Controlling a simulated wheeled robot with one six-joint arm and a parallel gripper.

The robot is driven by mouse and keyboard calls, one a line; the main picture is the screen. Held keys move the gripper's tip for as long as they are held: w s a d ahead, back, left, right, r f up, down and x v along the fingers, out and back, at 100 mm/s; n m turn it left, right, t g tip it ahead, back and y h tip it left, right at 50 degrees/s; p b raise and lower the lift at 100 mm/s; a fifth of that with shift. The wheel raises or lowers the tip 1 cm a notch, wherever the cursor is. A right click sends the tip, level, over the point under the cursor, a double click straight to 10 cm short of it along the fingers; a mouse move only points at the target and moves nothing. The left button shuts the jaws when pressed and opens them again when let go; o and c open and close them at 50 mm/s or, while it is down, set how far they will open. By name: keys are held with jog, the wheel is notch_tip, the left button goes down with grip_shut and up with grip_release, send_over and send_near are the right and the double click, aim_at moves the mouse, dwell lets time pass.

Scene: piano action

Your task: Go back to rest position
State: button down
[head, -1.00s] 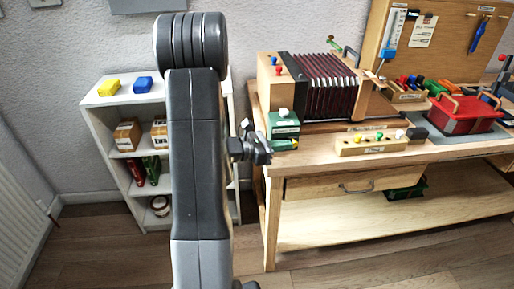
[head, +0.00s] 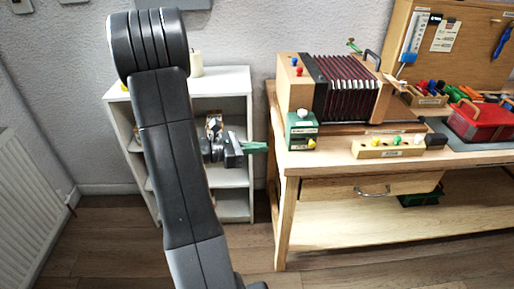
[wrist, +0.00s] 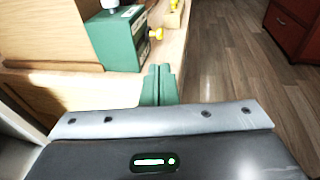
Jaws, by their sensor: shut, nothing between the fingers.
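My gripper (head: 254,147) is in the middle of the head view, its green fingers together and pointing right. It is in front of the gap between the white shelf and the workbench, left of the green box (head: 301,131). In the wrist view, the green fingers (wrist: 159,85) are shut with nothing between them. The green box with its white knob and yellow knob shows beyond them in the wrist view (wrist: 120,38). My dark arm stands upright at the left of the head view and hides part of the shelf.
The wooden workbench (head: 330,187) holds a bellows (head: 346,87), a block with coloured knobs (head: 388,147) and a red box (head: 478,122). The white shelf (head: 237,133) stands behind my arm. A radiator (head: 32,195) is at far left. The floor in front is open.

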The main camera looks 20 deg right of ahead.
dwell(0.4)
jog(key=d, duration=0.3)
jog(key=d+f, duration=0.1)
jog(key=d, duration=0.6)
jog(key=shift+s+d+f, duration=0.1)
jog(key=shift+s+f, duration=0.15)
jog(key=shift+f, duration=0.05)
jog(key=shift+w+p, duration=0.2)
jog(key=shift+p, duration=0.15)
jog(key=shift+w+a+f+p, duration=0.2)
jog(key=shift+w+a+p, duration=0.1)
jog(key=shift+w+p, duration=0.05)
jog(key=shift+d+f, duration=0.1)
